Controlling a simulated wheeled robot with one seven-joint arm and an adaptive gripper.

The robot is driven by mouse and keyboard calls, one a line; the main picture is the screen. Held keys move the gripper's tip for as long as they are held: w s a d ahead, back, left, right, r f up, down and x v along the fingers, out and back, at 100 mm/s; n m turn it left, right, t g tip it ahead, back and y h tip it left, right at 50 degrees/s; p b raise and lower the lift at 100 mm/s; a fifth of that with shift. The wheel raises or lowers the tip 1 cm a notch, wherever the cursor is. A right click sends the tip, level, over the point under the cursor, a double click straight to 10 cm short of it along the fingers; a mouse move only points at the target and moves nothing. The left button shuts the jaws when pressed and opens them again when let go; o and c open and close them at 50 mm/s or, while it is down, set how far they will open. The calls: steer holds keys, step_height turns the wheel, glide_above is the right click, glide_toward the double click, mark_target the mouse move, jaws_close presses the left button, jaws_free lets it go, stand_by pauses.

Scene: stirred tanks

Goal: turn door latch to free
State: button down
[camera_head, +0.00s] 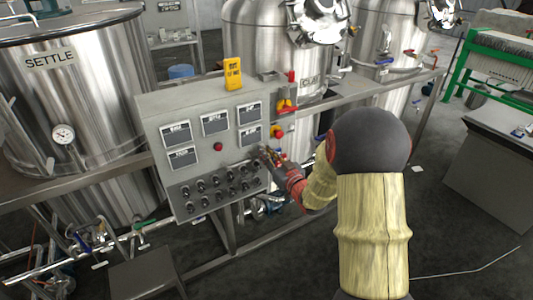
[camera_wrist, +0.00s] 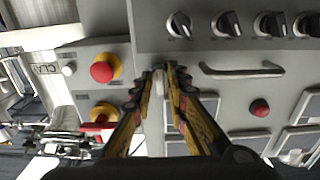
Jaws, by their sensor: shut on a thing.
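My gripper (camera_wrist: 165,72) reaches the edge of a grey control panel (camera_wrist: 230,85). Its two yellow-and-black fingers come together at the tips, shut on a small part there that I take to be the door latch. The fingertips hide nearly all of the latch, so its angle cannot be told. In the head view my gripper (camera_head: 266,154) meets the panel's right edge, beside the display plates and above the knobs, and the latch is hidden there too.
A red-and-yellow emergency button (camera_wrist: 103,68) sits close to the fingers, with a red-handled switch (camera_wrist: 98,126) below it. A bar handle (camera_wrist: 242,71), a red button (camera_wrist: 260,108) and several black knobs (camera_wrist: 226,23) are on the panel. Steel tanks (camera_head: 80,90) stand behind.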

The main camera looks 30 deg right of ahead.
stand_by(0.4)
steer(key=shift+m+p, duration=4.4)
steer(key=shift+m, duration=4.6)
steer(key=c, duration=2)
jaws_free()
steer(key=shift+c, duration=0.2)
steer(key=shift+o, duration=0.4)
